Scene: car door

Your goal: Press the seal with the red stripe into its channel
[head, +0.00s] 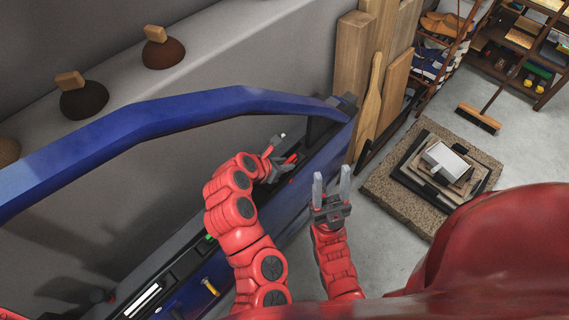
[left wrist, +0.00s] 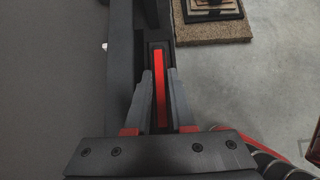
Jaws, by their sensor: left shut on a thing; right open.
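The seal with the red stripe (left wrist: 160,88) runs lengthwise between the fingers of my left gripper (left wrist: 159,78) in the left wrist view. My left gripper (head: 279,158) is shut on it over the upper edge of the door panel. A small piece of its red (head: 292,158) shows at the fingers in the head view. The dark channel (left wrist: 158,46) surrounds the seal's far end; I cannot tell how deep the seal sits, and its near end is hidden by the gripper. My right gripper (head: 331,190) is open and empty, to the right of the door.
The blue door frame (head: 190,102) arches above my left arm. A yellow-handled tool (head: 210,287) is at the door's lower left. Wooden boards (head: 357,60) lean at the door's far end.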

